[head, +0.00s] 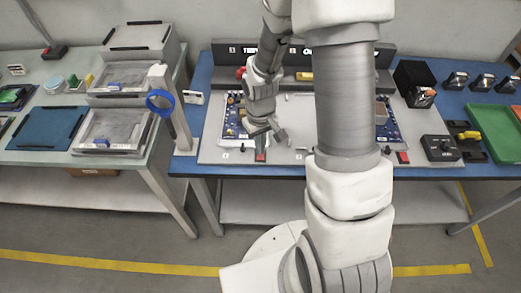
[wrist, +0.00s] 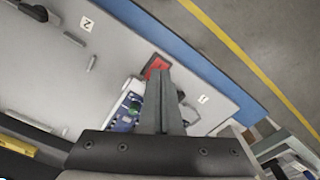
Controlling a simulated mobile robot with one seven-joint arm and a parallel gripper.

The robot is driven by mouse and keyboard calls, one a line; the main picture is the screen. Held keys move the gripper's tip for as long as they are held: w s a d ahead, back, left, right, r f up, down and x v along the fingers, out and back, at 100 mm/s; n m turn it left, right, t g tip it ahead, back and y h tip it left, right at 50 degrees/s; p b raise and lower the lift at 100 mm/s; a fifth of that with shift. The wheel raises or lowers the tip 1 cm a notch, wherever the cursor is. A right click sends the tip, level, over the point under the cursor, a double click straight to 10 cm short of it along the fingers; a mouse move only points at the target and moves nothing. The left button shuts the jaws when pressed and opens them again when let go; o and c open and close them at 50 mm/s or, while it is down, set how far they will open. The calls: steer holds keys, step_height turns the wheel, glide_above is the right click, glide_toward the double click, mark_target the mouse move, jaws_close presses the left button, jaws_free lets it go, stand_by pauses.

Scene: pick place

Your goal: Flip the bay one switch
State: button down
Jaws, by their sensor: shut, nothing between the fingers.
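The bay one switch is a red rocker (head: 261,155) at the front edge of the grey panel, right of the label "1". In the wrist view the red switch (wrist: 154,65) shows just beyond my fingertips, which partly cover it. My gripper (head: 268,135) is shut and empty, pointing down over the left bay, close to the switch. Its two fingers lie together in the wrist view (wrist: 164,75). I cannot tell whether they touch the switch. A blue circuit board (head: 229,122) lies in bay one, and it shows beside the fingers in the wrist view (wrist: 125,115).
The grey panel (head: 285,155) lies on a blue table (head: 200,85). A second red switch (head: 403,157) sits at bay two, by another board (head: 388,130). A black box with a knob (head: 438,147) and a green tray (head: 492,130) stand right. A blue ring (head: 160,102) stands left.

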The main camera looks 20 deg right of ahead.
steer(key=shift+r+p, duration=1.55)
steer(key=shift+r, duration=0.75)
step_height(320, 180, up, 17)
steer(key=m+t, duration=0.1)
steer(key=t, duration=0.2)
glide_above(260, 157)
steer(key=s, duration=0.3)
steer(key=s+r+m+t, duration=0.1)
steer(key=s+r+t, duration=0.1)
steer(key=s+r, duration=0.9)
steer(key=shift+d+t, duration=0.15)
steer(key=shift+t, duration=0.15)
